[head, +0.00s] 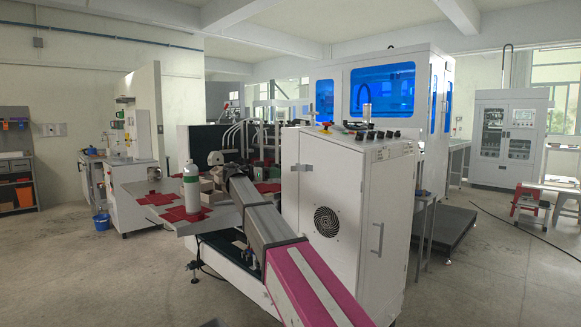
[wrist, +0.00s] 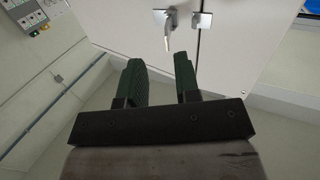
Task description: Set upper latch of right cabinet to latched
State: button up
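In the wrist view a metal latch (wrist: 166,20) sits on a white cabinet door (wrist: 120,18), ahead of my gripper. Its lever hangs down in the picture. A second metal plate (wrist: 202,20) sits just right of it, across a door seam, and the lever does not reach across to it. My gripper (wrist: 157,60) has two dark green fingers, open with an empty gap, below the latch and apart from it. In the head view a small grey latch-like part (head: 302,167) shows high on a white cabinet (head: 335,190). I cannot make out my gripper there.
The cabinet's side has a fan grille (head: 327,222) and a handle (head: 377,240). A worktable (head: 215,221) with red fixtures and a green-and-white bottle (head: 191,188) stands left of my arm. Open concrete floor (head: 90,270) lies at the left.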

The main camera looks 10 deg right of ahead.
aim_at(298, 168)
jog(key=shift+m+h, duration=0.3)
jog(key=shift+m, duration=0.1)
jog(key=w+d, duration=0.1)
jog(key=d, duration=0.2)
jog(key=d+r, duration=0.1)
jog(key=d, duration=0.2)
jog(key=w+d, duration=0.1)
jog(key=d, duration=0.2)
jog(key=shift+w+d+r, duration=0.3)
jog(key=shift+r, duration=0.1)
